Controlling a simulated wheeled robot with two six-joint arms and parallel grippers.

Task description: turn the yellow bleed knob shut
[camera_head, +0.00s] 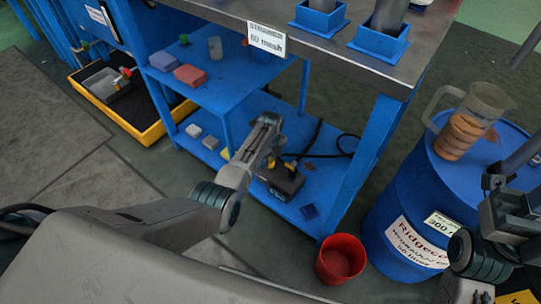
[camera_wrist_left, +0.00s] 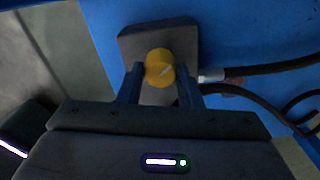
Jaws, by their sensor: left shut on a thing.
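The yellow bleed knob (camera_wrist_left: 159,66) is round with a pale mark on its face. In the left wrist view it sits on a dark grey block (camera_wrist_left: 133,42) on the blue lower shelf. My left gripper (camera_wrist_left: 160,76) is shut on the knob, one finger on each side of it. In the head view my left gripper (camera_head: 262,150) reaches to the block (camera_head: 283,180) on the lower shelf, and its body hides part of the knob there. My right gripper (camera_head: 498,190) is at the right edge, in front of the blue drum; its fingers are not clear.
Black hoses (camera_wrist_left: 268,69) run from the block to the right. The stand's blue leg (camera_head: 352,175) is right of my left gripper. A red bucket (camera_head: 341,260) and a blue drum (camera_head: 405,200) with a jug (camera_head: 470,122) stand right. A yellow tray (camera_head: 142,131) lies left.

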